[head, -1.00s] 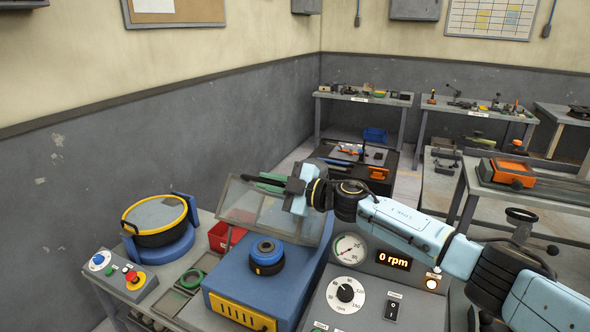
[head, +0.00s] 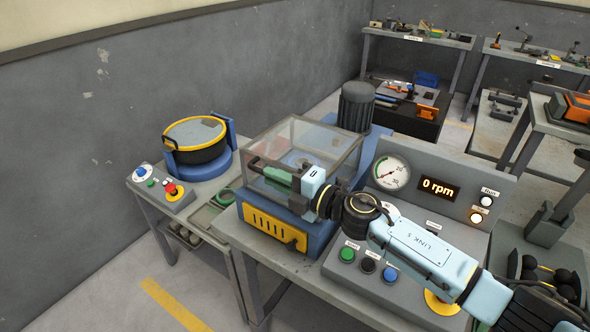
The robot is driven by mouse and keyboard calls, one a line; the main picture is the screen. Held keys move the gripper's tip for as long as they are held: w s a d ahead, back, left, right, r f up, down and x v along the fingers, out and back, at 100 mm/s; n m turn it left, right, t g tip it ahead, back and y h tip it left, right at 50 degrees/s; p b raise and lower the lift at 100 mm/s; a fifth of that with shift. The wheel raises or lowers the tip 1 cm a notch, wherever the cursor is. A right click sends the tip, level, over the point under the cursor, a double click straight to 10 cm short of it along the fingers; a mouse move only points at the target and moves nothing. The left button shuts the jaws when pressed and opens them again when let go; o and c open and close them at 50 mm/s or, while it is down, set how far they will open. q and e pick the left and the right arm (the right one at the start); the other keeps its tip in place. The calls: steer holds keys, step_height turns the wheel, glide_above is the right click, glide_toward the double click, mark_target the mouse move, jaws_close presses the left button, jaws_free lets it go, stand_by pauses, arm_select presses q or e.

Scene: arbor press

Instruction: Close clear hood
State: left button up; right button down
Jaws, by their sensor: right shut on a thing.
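The clear hood (head: 327,138) is a see-through box cover with a grey frame. It now sits down over the blue machine base (head: 237,229), around the blue round part that shows through it. I cannot tell whether its front lower edge touches the base all along. My left gripper is not in view.
A control panel (head: 472,226) with a dial, a "0 rpm" display and several buttons stands right of the hood. A dark ribbed motor (head: 356,106) stands behind it. A round yellow-rimmed sieve (head: 196,138) and a small button box (head: 160,188) are at left.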

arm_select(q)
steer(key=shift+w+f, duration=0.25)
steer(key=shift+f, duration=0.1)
arm_select(e)
steer(key=shift+f, duration=0.5)
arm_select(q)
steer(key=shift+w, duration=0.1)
arm_select(e)
steer(key=shift+s+f, duration=0.1)
steer(key=shift+f, duration=0.05)
steer(key=c, duration=1.5)
jaws_free()
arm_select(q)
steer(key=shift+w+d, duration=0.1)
arm_select(e)
steer(key=shift+d, duration=0.1)
steer(key=shift+s+d, duration=0.15)
steer(key=shift+d, duration=0.1)
steer(key=v, duration=1.2)
steer(key=shift+s+d, duration=0.25)
